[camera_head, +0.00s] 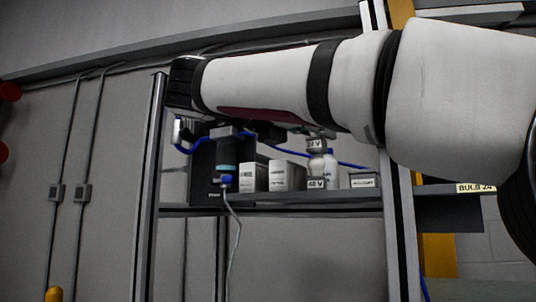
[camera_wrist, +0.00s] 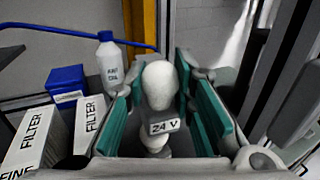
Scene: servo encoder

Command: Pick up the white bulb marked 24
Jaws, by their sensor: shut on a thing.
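The white bulb (camera_wrist: 158,88) marked 24 V stands upright in the middle of the wrist view, its label facing me. My gripper (camera_wrist: 160,108) has its green-padded fingers on both sides of it and is shut on the bulb. In the head view my arm covers most of the gripper.
White FILTER boxes (camera_wrist: 88,125), a blue box (camera_wrist: 66,82) and a white bottle (camera_wrist: 110,62) stand left of the bulb. The shelf (camera_head: 300,198) also holds a dark unit (camera_head: 205,165) with a cable. Posts flank the shelf. A BULB 24 label (camera_head: 476,188) is at right.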

